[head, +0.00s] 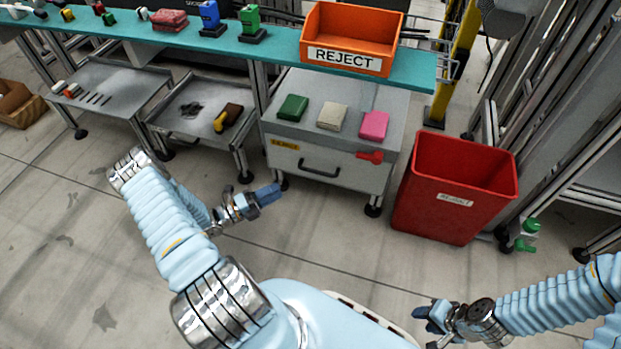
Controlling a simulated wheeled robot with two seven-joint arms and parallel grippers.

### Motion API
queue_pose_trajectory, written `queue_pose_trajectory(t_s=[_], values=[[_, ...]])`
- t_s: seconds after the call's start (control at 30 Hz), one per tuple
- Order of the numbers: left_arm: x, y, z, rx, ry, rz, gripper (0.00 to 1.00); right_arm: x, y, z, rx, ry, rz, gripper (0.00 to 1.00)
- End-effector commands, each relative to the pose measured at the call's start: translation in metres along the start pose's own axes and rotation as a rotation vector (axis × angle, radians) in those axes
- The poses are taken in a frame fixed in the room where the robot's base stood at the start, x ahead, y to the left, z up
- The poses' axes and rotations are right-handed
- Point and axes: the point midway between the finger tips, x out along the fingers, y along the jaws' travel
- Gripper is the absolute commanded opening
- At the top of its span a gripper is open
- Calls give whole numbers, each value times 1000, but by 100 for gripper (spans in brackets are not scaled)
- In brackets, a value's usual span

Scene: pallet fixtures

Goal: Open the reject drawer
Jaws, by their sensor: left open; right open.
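A grey drawer cabinet (335,110) stands under the right end of the teal bench. Its front drawer (270,161) looks shut and has a dark bar handle (319,169), a yellow label (285,144) at the left and a red latch-like part (370,156) at the upper right. The label's text is too small to read. My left gripper (268,194) is open in front of the cabinet, to the lower left of the handle and apart from it. My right gripper (428,322) is open at the lower right, far from the drawer.
Green (292,108), beige (332,117) and pink (374,124) blocks lie on the cabinet top. An orange REJECT bin (390,25) sits on the bench (280,52). A red REJECT bin (431,207) stands on the floor right of the cabinet. The floor in front is clear.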

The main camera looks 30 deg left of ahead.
Motion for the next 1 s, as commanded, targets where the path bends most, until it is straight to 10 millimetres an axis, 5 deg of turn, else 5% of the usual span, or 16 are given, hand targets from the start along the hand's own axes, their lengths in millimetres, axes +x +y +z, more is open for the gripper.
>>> queue_pose_trajectory(t_s=[0.5,1.0], values=[[109,0,-4,1,10,-1,40,2,0,0,0,0,0,43],[129,0,-3,2,8,1,40,2,0,0,0,-1,-1,43]])
